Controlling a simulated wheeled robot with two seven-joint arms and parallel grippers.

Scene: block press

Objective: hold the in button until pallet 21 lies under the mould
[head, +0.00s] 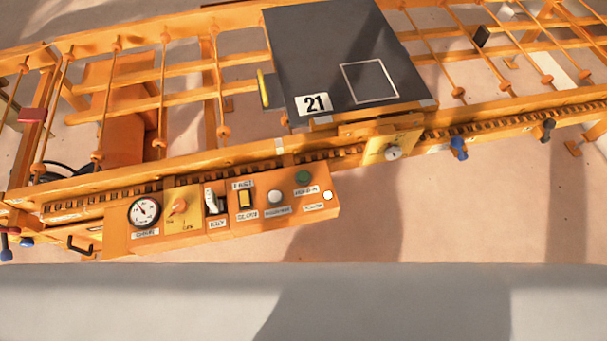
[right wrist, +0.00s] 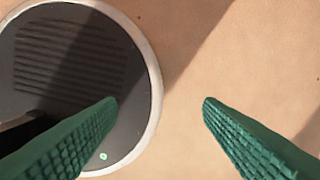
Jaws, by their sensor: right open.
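The dark grey pallet (head: 325,45) carries a white plate with 21 and a white square outline. It lies on the orange roller track at the top middle of the head view, its far edge cut by the frame. I cannot make out a mould there. The orange control panel (head: 230,222) is on the track's near side. It has a green button (head: 303,177) and a white button (head: 275,197); their labels are too small to read surely. My right gripper (right wrist: 160,100) has green ridged fingers, open and empty above the floor. My left gripper is not in view.
The panel also holds a gauge (head: 144,211), an orange knob (head: 179,207), a lever (head: 211,200) and a fast/slow switch (head: 246,199). A yellow handle (head: 263,88) stands beside the pallet's left edge. Bare rollers extend on both sides. The floor in front of the track is clear.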

